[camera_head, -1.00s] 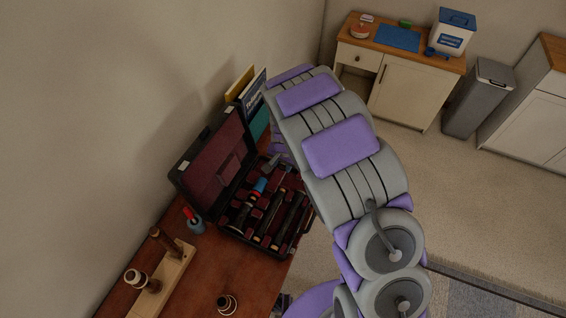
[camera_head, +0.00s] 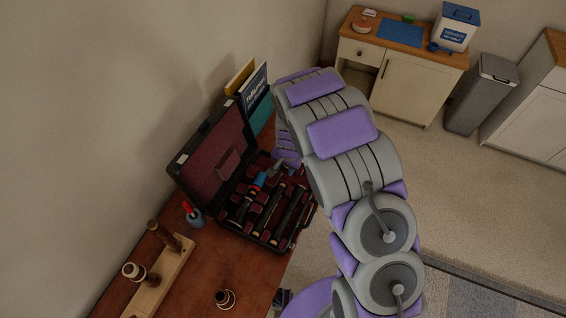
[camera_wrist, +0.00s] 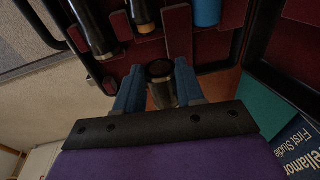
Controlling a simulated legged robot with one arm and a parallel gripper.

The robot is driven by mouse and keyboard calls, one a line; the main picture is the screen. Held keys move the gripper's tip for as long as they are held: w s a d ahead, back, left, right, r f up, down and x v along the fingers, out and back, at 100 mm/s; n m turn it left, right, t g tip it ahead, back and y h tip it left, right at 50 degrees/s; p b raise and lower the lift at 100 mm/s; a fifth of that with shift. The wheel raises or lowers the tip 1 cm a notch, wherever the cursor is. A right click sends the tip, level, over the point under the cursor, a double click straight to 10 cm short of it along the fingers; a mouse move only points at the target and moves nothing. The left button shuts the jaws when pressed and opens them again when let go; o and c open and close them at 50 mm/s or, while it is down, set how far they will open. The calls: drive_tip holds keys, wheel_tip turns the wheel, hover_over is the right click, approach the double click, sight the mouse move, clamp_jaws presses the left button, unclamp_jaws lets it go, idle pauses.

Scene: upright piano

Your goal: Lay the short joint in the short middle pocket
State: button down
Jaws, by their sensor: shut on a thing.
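The open clarinet-style case (camera_head: 183,158) lies on the table with dark red lining, its lid leaning back to the left. Long black joints (camera_head: 268,212) lie in its pockets, and two of them show at the upper left in the wrist view (camera_wrist: 92,28). My gripper (camera_head: 275,168) is at the far end of the case. In the wrist view my gripper (camera_wrist: 159,92) is shut on the short joint (camera_wrist: 161,82), a dark piece with a round end facing the case. I cannot tell whether the joint touches the lining. The short middle pocket is not clearly seen.
A blue cylinder (camera_wrist: 207,11) sits in the case beside the joints. Books (camera_head: 256,85) stand behind the case. A red-and-blue bottle (camera_head: 192,214), a wooden peg stand (camera_head: 165,275) and a small ringed piece (camera_head: 225,299) are on the near table.

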sight(287, 173)
drive_tip(key=shift+d+f, duration=0.5)
drive_tip(key=shift+f, duration=0.3)
drive_tip(key=shift+f+b, duration=0.3)
drive_tip(key=shift+f, duration=0.45)
drive_tip(key=shift+a+f, duration=0.6)
drive_tip(key=shift+f, duration=0.25)
drive_tip(key=shift+d+f, duration=0.15)
drive_tip(key=shift+d, duration=0.15)
drive_tip(key=c, duration=1)
unclamp_jaws()
drive_tip(key=o, duration=0.4)
drive_tip(key=shift+a, duration=0.15)
